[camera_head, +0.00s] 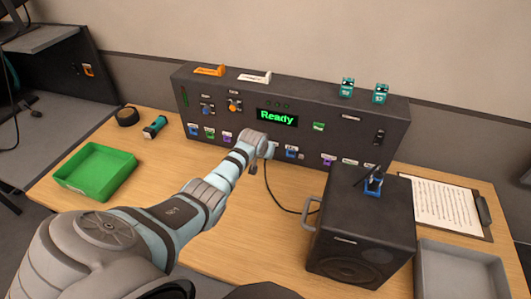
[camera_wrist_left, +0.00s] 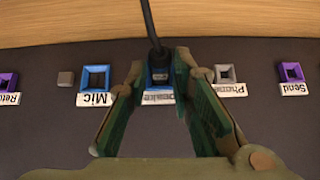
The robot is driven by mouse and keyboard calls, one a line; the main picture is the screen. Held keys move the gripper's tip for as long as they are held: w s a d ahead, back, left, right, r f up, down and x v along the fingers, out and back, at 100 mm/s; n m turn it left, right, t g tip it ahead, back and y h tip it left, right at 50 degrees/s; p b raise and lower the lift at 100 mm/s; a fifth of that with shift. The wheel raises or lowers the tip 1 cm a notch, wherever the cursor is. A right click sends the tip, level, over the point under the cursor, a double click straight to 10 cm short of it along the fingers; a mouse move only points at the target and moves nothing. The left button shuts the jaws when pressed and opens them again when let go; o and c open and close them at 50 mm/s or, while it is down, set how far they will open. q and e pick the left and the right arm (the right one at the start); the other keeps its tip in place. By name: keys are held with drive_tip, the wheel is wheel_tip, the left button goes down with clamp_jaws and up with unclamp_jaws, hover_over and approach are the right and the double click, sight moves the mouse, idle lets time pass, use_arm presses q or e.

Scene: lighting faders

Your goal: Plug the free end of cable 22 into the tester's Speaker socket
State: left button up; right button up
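The dark tester (camera_head: 350,128) stands along the back of the table, its screen reading "Ready". My left gripper (camera_head: 268,150) is at its lower front row of sockets. In the left wrist view my gripper (camera_wrist_left: 161,65) has its fingers on either side of a black plug (camera_wrist_left: 158,58), with small gaps seeming to show beside it. The plug sits at the blue Speaker socket (camera_wrist_left: 154,86), whose label is partly hidden; how deep it is cannot be told. Its black cable (camera_head: 268,180) hangs to the table and runs toward the speaker box (camera_head: 365,220). No cable number is readable.
The Mic socket (camera_wrist_left: 95,78) and Phones socket (camera_wrist_left: 226,74) flank the Speaker socket closely. A green tray (camera_head: 95,170) is at the left. A blue holder (camera_head: 374,183) stands on the speaker box. A clipboard (camera_head: 484,210) and grey tray (camera_head: 455,250) are at the right.

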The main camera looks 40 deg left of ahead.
use_arm(q)
drive_tip(key=o, duration=0.5)
drive_tip(key=shift+w+a, duration=0.1)
drive_tip(key=shift+w, duration=0.1)
